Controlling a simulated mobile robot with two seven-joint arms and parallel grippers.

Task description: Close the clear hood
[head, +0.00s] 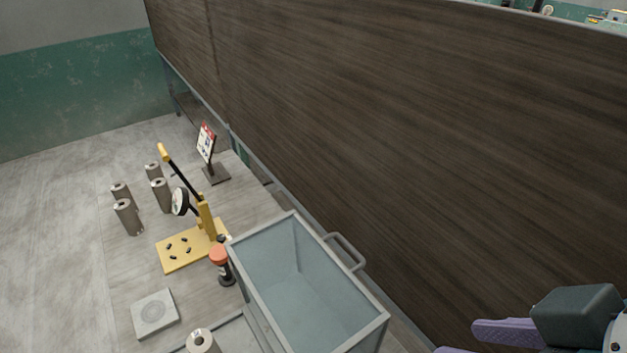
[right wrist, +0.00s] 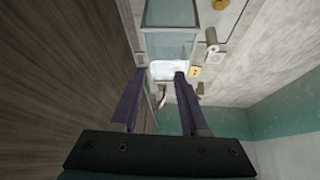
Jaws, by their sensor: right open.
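The clear hood (head: 297,228) looks like a grey-framed box with see-through bluish panels, at the lower middle of the head view. A grey bar handle (head: 346,252) sticks out from its right side. In the right wrist view, a framed glassy box that looks like the hood (right wrist: 170,45) is at the top, beyond the fingertips. My right gripper (head: 458,340) is at the lower right corner of the head view, apart from the hood and handle. Its purple fingers are open in the right wrist view (right wrist: 160,76), with no object clearly held between them. My left gripper is not in view.
A dark wood panel (head: 400,130) stands along the right. The far left surface is clear.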

